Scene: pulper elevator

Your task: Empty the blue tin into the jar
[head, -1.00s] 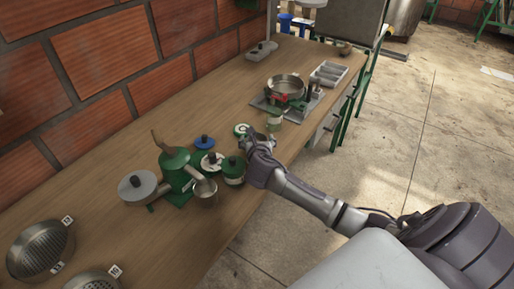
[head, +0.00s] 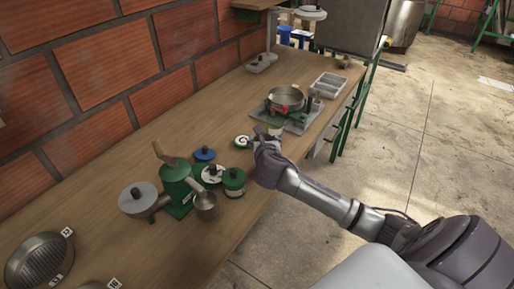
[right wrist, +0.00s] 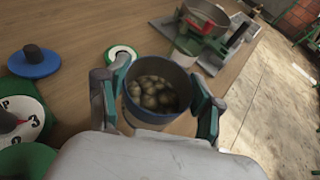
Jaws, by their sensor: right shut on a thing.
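My right gripper (right wrist: 158,108) is shut around a blue tin (right wrist: 132,112), with a finger on each side. The tin is open at the top and holds several round, brownish pieces. In the head view the gripper (head: 264,143) is over the front part of the bench and mostly hides the tin. A pale jar (right wrist: 186,62) stands just beyond the tin, in front of the pan's stand. In the head view it is small and partly hidden behind the gripper. My left gripper is not in view.
A green-and-white disc (head: 241,141) lies left of the gripper. A metal pan (head: 286,98) on a scale-like stand and a grey divided tray (head: 328,85) are farther back. A green canister (head: 233,182), a blue knobbed lid (head: 204,153) and a green grinder-like device (head: 176,178) crowd the left.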

